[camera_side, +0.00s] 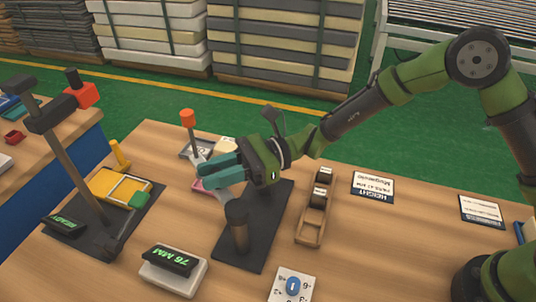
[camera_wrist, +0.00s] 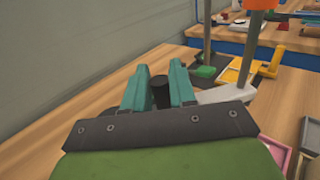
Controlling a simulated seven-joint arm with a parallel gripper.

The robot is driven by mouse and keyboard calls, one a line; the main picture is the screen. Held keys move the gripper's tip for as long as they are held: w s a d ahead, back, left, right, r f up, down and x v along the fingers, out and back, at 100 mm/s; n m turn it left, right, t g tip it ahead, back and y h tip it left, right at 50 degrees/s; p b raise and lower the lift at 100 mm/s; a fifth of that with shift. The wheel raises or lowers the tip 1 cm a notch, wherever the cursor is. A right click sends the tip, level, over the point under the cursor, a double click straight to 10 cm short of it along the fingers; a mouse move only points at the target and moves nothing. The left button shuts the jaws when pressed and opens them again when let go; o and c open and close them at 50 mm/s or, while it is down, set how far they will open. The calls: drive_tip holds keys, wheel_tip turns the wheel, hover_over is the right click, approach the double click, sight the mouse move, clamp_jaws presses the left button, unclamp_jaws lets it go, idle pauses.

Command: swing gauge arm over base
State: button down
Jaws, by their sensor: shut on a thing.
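The post stands on a dark base plate (camera_side: 270,222). An upright rod with an orange knob (camera_side: 187,117) stands at the bar's far end; the bar also shows in the wrist view (camera_wrist: 225,95). My gripper (camera_side: 208,174) lies close over the bar, its teal fingers pointing left. In the wrist view my gripper (camera_wrist: 160,88) has its fingers either side of a dark upright peg (camera_wrist: 160,94). The fingers hide most of the bar and their exact contact.
A "76 MM" display (camera_side: 172,270) is in front. A wooden rack (camera_side: 312,228) stands right of the base plate. Cards (camera_side: 373,187) lie farther right.

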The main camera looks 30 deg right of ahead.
sight(219, 169)
drive_tip(key=d+m+t, duration=0.1)
drive_tip(key=t, duration=0.1)
drive_tip(key=d+m+t+h, duration=0.1)
drive_tip(key=m+t, duration=0.1)
drive_tip(key=t, duration=0.1)
drive_tip(key=d+m+t+h, duration=0.1)
drive_tip(key=m+t, duration=0.1)
drive_tip(key=t, duration=0.1)
drive_tip(key=shift+s, duration=0.3)
drive_tip(key=shift+s+d+m+t+h, duration=0.2)
drive_tip(key=shift+d+m+t+h, duration=0.25)
drive_tip(key=shift+m+t+h, duration=0.6)
drive_tip(key=shift+s+d+m+t+h, duration=0.25)
drive_tip(key=shift+d+m+t+h, duration=0.2)
drive_tip(key=shift+m+t+h, duration=0.65)
drive_tip(key=shift+s+d+m+t+h, duration=0.2)
drive_tip(key=shift+d+m+t+h, duration=0.25)
drive_tip(key=shift+m+t+h, duration=0.6)
drive_tip(key=shift+r, duration=0.1)
drive_tip(key=c, duration=1.1)
unclamp_jaws()
drive_tip(key=shift+o, duration=0.2)
drive_tip(key=v, duration=0.7)
drive_tip(key=shift+s+d, duration=0.2)
drive_tip(key=shift+s, duration=0.05)
